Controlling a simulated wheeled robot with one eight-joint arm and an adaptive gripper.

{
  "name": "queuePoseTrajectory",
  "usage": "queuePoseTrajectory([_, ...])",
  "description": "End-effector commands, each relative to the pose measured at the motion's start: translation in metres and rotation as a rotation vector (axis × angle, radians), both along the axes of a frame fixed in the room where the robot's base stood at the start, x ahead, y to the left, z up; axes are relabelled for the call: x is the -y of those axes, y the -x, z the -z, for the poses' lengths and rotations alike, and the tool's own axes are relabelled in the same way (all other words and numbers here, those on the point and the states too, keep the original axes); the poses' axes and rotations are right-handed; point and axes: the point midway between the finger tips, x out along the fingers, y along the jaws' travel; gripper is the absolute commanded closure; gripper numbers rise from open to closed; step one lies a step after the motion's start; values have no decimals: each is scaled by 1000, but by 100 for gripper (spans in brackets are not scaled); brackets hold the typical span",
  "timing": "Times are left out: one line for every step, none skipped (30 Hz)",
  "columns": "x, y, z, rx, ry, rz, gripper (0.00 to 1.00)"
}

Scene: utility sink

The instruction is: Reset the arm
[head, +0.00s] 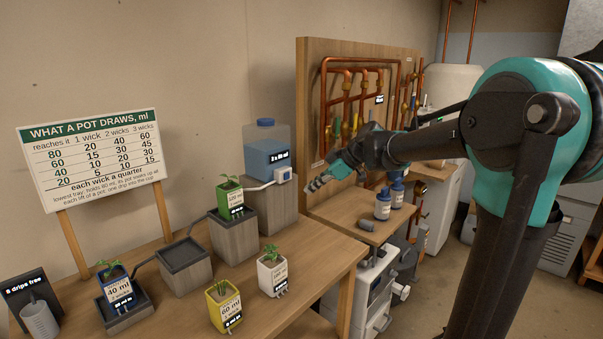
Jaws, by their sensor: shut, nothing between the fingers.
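My arm reaches in from the right of the head view.
Potted plants stand on the wooden table: green (231,202), white (272,273), yellow (224,306) and blue (116,287). An empty dark tray (184,255) tops a block. A sign (92,160) stands behind. Bottles (383,205) stand on the bench below my arm.

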Motion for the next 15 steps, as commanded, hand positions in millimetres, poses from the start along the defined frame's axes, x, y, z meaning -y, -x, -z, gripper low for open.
queuePoseTrajectory([10, 10, 12, -32, 14, 46, 100])
queuePoseTrajectory([19, 17, 21, -59, 25, 87, 100])
queuePoseTrajectory([31, 28, 35, -98, 40, 151, 100])
queuePoseTrajectory([42, 38, 46, -131, 52, 205, 100])
queuePoseTrajectory([52, 48, 59, -164, 65, 265, 100])
queuePoseTrajectory([67, 63, 75, -209, 80, 348, 100])
queuePoseTrajectory([79, 74, 88, -239, 92, 413, 100])
queuePoseTrajectory([91, 85, 100, -267, 102, 479, 100])
queuePoseTrajectory([105, 101, 116, -304, 115, 567, 100])
queuePoseTrajectory([116, 113, 127, -329, 122, 635, 100])
queuePoseTrajectory([128, 125, 139, -352, 127, 704, 100])
queuePoseTrajectory([142, 142, 154, -380, 134, 797, 100])
queuePoseTrajectory([153, 154, 165, -397, 138, 864, 100])
queuePoseTrajectory([163, 166, 174, -412, 140, 931, 100])
queuePoseTrajectory([175, 181, 187, -431, 141, 1015, 100])
